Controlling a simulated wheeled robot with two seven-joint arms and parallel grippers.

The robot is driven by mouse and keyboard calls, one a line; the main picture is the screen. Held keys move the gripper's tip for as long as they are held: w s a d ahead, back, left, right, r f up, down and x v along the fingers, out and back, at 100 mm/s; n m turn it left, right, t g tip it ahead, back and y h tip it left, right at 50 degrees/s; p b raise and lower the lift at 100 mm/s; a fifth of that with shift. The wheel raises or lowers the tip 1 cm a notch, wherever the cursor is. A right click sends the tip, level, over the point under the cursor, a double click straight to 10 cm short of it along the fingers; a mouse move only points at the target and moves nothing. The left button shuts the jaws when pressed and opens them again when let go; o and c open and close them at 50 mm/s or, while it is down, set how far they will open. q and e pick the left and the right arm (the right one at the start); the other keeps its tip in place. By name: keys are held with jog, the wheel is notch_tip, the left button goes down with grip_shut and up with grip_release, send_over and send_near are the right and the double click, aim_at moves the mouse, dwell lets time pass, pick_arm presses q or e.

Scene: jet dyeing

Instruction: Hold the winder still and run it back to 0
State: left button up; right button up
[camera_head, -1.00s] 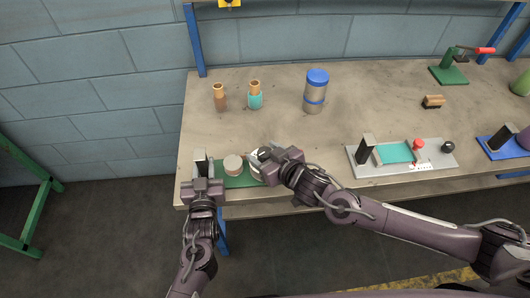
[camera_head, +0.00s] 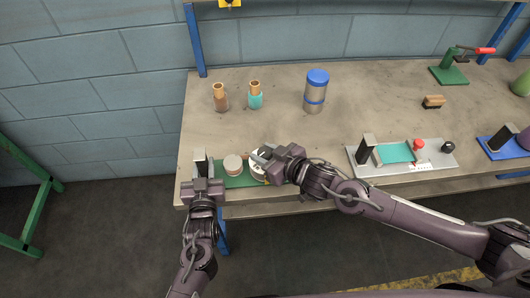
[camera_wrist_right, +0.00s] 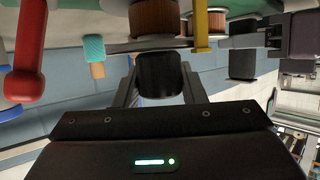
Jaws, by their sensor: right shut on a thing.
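The winder is a green base (camera_head: 232,183) at the bench's front left corner, with a round beige drum (camera_head: 233,165) and a white dial-like disc (camera_head: 257,167) on it. My right gripper (camera_head: 265,154) is over the disc and partly covers it. In the right wrist view it is shut on a dark knob (camera_wrist_right: 160,75). My left gripper (camera_head: 201,163) is at the left end of the green base. The dial's reading is too small to tell.
A grey fixture with a teal pad (camera_head: 396,153) lies to the right. A brush (camera_head: 433,102) and a green press (camera_head: 450,72) are farther back. The bench middle is clear.

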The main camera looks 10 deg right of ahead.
jog(key=n+g+y, duration=0.2)
jog(key=n+g, duration=0.1)
jog(key=n+g+y, duration=0.2)
jog(key=n+g, duration=0.1)
jog(key=shift+w, duration=0.15)
jog(key=shift+f+n+g+y, duration=0.1)
jog(key=shift+n+g+y, duration=0.4)
jog(key=shift+n+g, duration=1.7)
jog(key=shift+s+g, duration=0.2)
jog(key=shift+g, duration=0.1)
jog(key=o, duration=1)
jog(key=shift+d, duration=0.15)
jog(key=v, duration=1.2)
